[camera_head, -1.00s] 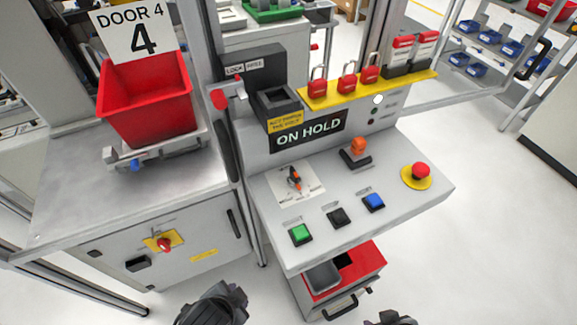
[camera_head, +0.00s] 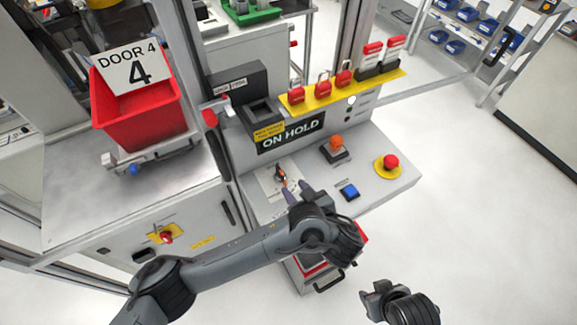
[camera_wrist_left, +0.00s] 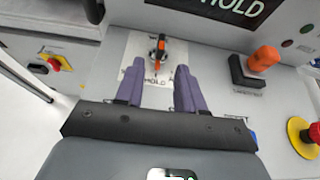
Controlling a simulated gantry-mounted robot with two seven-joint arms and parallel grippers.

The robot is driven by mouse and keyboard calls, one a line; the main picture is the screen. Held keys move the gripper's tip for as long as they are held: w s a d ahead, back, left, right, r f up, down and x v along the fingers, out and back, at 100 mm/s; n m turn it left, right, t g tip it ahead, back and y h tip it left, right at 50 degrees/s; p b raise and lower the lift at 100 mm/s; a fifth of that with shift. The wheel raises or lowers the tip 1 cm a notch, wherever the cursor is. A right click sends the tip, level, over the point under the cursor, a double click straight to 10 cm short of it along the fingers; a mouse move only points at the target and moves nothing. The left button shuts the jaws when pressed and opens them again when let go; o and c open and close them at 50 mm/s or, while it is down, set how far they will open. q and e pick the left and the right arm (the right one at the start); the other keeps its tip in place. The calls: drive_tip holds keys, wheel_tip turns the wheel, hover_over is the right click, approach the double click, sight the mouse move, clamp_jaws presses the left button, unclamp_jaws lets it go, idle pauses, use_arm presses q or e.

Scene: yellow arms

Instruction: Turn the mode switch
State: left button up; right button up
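The mode switch (camera_head: 281,175) is a black rotary knob with an orange pointer on a white labelled plate, on the sloped control panel. My left gripper (camera_head: 297,188) is over the panel just in front of the knob. Its two purple fingers (camera_wrist_left: 160,85) are apart with nothing between them, short of the knob. My right gripper (camera_head: 368,291) is low, off the panel's front, and its fingers are not clear.
An orange control (camera_head: 336,144), a blue button (camera_head: 349,192) and a red emergency stop (camera_head: 391,161) sit right of the switch. An "ON HOLD" display (camera_head: 291,140) is behind it. A yellow rack (camera_head: 380,83) holds red padlocks. A red bin (camera_head: 140,115) stands left.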

sight(281, 172)
use_arm(q)
drive_tip(key=shift+w+d, duration=0.1)
drive_tip(key=shift+w, duration=0.15)
drive_tip(key=shift+w+f, duration=0.2)
drive_tip(key=shift+w, duration=0.05)
drive_tip(key=b+x, duration=0.2)
drive_tip(key=x, duration=0.8)
drive_tip(key=shift+r, duration=0.2)
clamp_jaws()
